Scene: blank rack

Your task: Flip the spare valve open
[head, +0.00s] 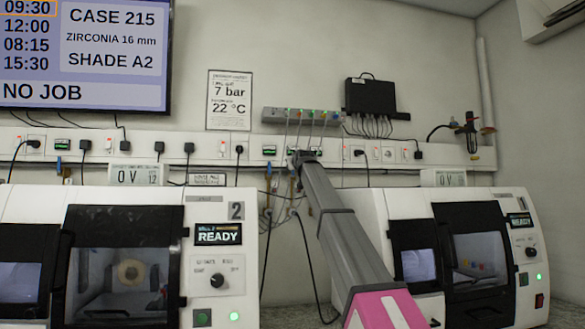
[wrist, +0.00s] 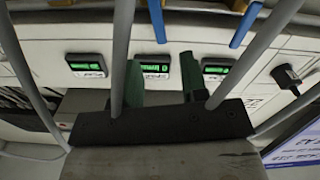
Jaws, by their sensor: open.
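In the wrist view, two blue valve levers hang at the top, one near the middle (wrist: 157,20) and one right of it (wrist: 245,25), with brass fittings beside the right one. Below them is a row of green-lit label plates, left (wrist: 86,65), middle (wrist: 155,65) and right (wrist: 216,69). Their text is too blurred to tell which marks the spare valve. My gripper (wrist: 161,62) is open, its green fingers apart before the middle plate, with nothing seen between them. In the head view my gripper (head: 303,157) is at the wall trunking; a blue lever (head: 269,170) shows left of it.
Grey hoses (wrist: 122,50) run close around my gripper. Two white milling machines, left (head: 215,295) and right (head: 375,240), flank my arm. A power strip (head: 302,116) is above the white trunking (head: 400,152); black cables hang below it.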

